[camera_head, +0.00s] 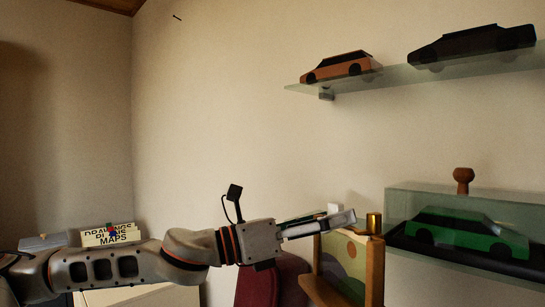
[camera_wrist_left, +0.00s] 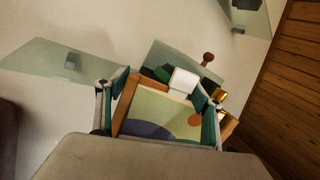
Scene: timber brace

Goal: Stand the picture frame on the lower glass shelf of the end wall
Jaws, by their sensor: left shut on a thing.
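The picture frame (camera_head: 343,262) has a wooden border and a green, cream and orange picture. It hangs upright below my left gripper (camera_head: 322,226) in the head view, its lower part cut off by the picture edge. In the left wrist view, the frame (camera_wrist_left: 160,115) sits between the two fingers of my left gripper (camera_wrist_left: 160,112), which is shut on it. The lower glass shelf (camera_head: 395,240) is to the right of the frame on the wall, with a green model car (camera_head: 467,232) at it. My right gripper is not in view.
An upper glass shelf (camera_head: 310,84) holds an orange car (camera_head: 341,66) and a black car (camera_head: 472,46). A brass cup (camera_head: 374,223), a white block (camera_wrist_left: 184,80) and a wooden knobbed piece (camera_head: 463,180) are close to the frame. Labelled boxes (camera_head: 108,236) lie at left.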

